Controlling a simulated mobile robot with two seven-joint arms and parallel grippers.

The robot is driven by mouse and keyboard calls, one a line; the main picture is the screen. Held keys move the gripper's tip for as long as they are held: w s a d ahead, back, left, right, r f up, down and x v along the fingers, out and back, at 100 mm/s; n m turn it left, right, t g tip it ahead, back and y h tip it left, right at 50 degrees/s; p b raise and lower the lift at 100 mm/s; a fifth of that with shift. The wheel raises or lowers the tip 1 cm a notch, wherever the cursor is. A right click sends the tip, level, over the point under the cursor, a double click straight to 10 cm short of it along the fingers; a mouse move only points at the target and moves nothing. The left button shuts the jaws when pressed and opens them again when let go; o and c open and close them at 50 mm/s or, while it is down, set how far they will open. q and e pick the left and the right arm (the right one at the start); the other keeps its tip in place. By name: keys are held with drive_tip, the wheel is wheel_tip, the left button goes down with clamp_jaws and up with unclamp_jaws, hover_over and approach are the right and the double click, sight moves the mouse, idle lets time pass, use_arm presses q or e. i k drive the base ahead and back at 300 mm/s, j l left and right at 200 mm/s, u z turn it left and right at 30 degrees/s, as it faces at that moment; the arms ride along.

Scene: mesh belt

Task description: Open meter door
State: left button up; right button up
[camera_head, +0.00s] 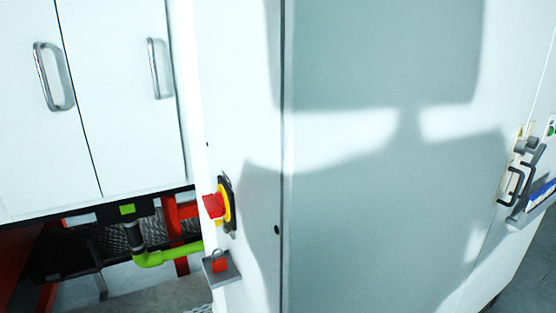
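A tall white cabinet fills the middle and right of the head view. Its wide, flat front door panel (385,150) looks shut, with a dark vertical seam along its left edge. Which panel is the meter door I cannot tell for certain. A dark handle-like fitting (515,186) sits at the right edge of the cabinet. On the cabinet's narrow left part is a red and yellow rotary switch (215,205). Neither of my grippers is in view.
Two white doors with metal handles (54,77) (161,69) stand at the left. Below them are a bright green pipe (165,255), red frame parts (178,240) and dark mesh. A small grey bracket (220,270) juts out below the switch. A large shadow lies across the front panel.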

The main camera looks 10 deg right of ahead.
sight(404, 120)
drive_tip(key=z, duration=1.4)
drive_tip(key=i+l, duration=0.2)
drive_tip(key=l, duration=0.2)
drive_tip(key=i+l, duration=0.2)
drive_tip(key=l, duration=0.2)
drive_tip(key=i+l+u, duration=0.1)
drive_tip(key=l, duration=0.35)
drive_tip(key=i+l, duration=0.25)
drive_tip(key=l, duration=0.15)
drive_tip(key=i+l+u, duration=0.1)
drive_tip(key=l, duration=0.35)
drive_tip(key=i+l, duration=0.25)
drive_tip(key=l, duration=0.15)
drive_tip(key=i+l, duration=0.2)
drive_tip(key=l, duration=0.25)
drive_tip(key=i+l+u, duration=0.1)
drive_tip(key=l, duration=0.35)
drive_tip(key=i, duration=0.05)
